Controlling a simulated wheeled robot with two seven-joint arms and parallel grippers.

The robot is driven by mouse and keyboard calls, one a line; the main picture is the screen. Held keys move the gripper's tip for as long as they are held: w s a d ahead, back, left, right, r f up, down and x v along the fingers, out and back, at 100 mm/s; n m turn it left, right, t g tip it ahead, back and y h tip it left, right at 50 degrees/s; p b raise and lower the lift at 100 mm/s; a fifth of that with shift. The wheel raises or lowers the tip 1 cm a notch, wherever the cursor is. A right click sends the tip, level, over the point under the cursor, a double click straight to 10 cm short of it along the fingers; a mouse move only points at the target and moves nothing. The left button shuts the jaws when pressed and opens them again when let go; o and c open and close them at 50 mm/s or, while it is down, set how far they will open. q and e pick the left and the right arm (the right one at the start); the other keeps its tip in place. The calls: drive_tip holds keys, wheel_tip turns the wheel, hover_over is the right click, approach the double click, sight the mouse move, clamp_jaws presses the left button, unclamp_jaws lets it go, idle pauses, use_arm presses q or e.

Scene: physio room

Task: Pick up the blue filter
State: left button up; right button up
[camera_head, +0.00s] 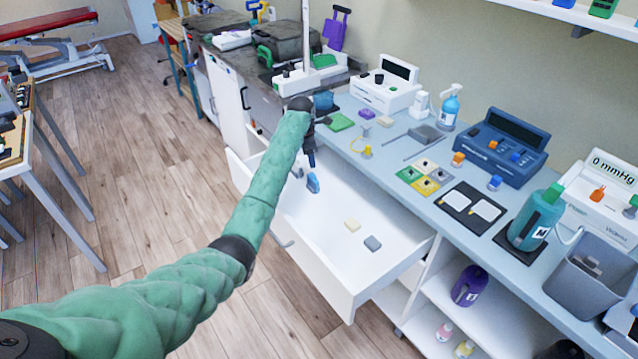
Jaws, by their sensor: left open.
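A small blue piece (313,183), which looks like the blue filter, is at the back left part of the open white drawer (322,228). My left arm, in a green sleeve, reaches in from the lower left to the drawer. My left gripper (311,163) is open and points down, its dark fingertips just above the blue piece. I cannot tell whether they touch it. A beige block (352,225) and a grey block (372,243) lie farther right in the drawer. My right gripper is not in view.
The counter (385,168) behind the drawer holds a dark blue device (502,146), a white device (386,86), a spray bottle (450,108), a teal bottle (536,218) and a grey bin (590,277). The wooden floor (130,170) left of the drawer is clear.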

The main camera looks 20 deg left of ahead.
sight(313, 174)
use_arm(q)
drive_tip(key=shift+d+f+n+p, duration=0.15)
drive_tip(key=shift+f+n, duration=0.3)
drive_tip(key=shift+n, duration=0.4)
drive_tip(key=shift+a+f+n+p, duration=0.1)
drive_tip(key=shift+f+n, duration=0.35)
drive_tip(key=shift+n, duration=0.35)
drive_tip(key=shift+d+f+n+p, duration=0.15)
drive_tip(key=shift+f+n, duration=0.3)
drive_tip(key=shift+n, duration=0.4)
wheel_tip(313, 174, down, 4)
drive_tip(key=shift+w+d+f+p, duration=0.1)
drive_tip(key=shift+w+f+p, duration=0.05)
drive_tip(key=shift+p, duration=0.75)
drive_tip(key=shift+f, duration=0.4)
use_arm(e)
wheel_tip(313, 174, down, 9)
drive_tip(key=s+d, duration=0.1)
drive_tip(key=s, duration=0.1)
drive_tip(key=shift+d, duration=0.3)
use_arm(q)
clamp_jaws()
drive_tip(key=shift+r, duration=0.15)
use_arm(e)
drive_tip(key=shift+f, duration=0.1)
